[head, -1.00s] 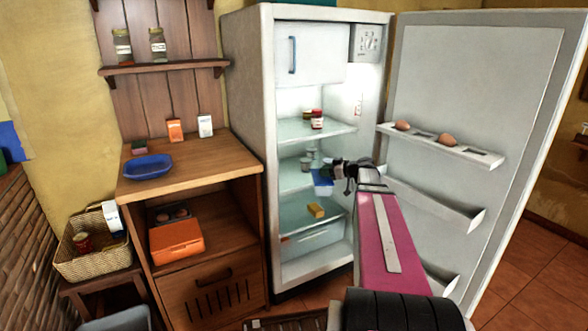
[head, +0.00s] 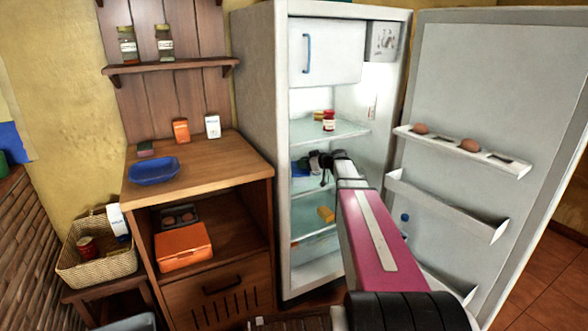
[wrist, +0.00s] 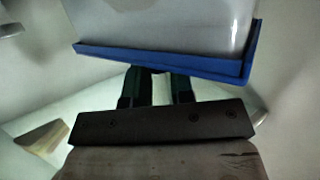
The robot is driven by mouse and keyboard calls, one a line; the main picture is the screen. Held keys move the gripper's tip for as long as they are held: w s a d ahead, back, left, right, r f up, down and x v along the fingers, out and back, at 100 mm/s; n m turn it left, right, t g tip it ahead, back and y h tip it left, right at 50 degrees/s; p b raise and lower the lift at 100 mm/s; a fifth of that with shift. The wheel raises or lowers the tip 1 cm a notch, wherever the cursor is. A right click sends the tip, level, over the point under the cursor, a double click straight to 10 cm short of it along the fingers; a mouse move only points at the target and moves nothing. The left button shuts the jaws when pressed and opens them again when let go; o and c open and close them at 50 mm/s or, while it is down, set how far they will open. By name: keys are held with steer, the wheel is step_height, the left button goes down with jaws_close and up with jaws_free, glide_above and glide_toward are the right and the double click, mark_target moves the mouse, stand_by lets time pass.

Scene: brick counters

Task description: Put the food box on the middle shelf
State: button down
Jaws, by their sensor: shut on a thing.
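The food box is a pale, translucent tub with a blue rim (wrist: 165,58), held in front of my gripper (wrist: 158,88) in the wrist view. In the head view my gripper (head: 323,163) is inside the open fridge, shut on the food box (head: 299,168), which shows only as a small blue patch left of the fingers. The middle shelf (head: 304,186) is glass and lies just below the box. I cannot tell whether the box touches it. My arm hides the shelf's right part.
The upper shelf (head: 345,131) holds a red jar (head: 329,121) and another small item. A yellow block (head: 326,214) lies on the lower shelf. The open fridge door (head: 480,90) stands to the right, with eggs on its rack. A wooden cabinet (head: 235,157) is at left.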

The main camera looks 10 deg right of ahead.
mark_target(294, 166)
steer(key=shift+w+a, duration=0.75)
steer(key=shift+a, duration=0.2)
steer(key=shift+w+a, duration=0.75)
steer(key=shift+a, duration=0.15)
steer(key=shift+f, duration=1.8)
steer(key=c, duration=1)
jaws_free()
steer(key=v, duration=1.2)
steer(key=shift+r, duration=0.1)
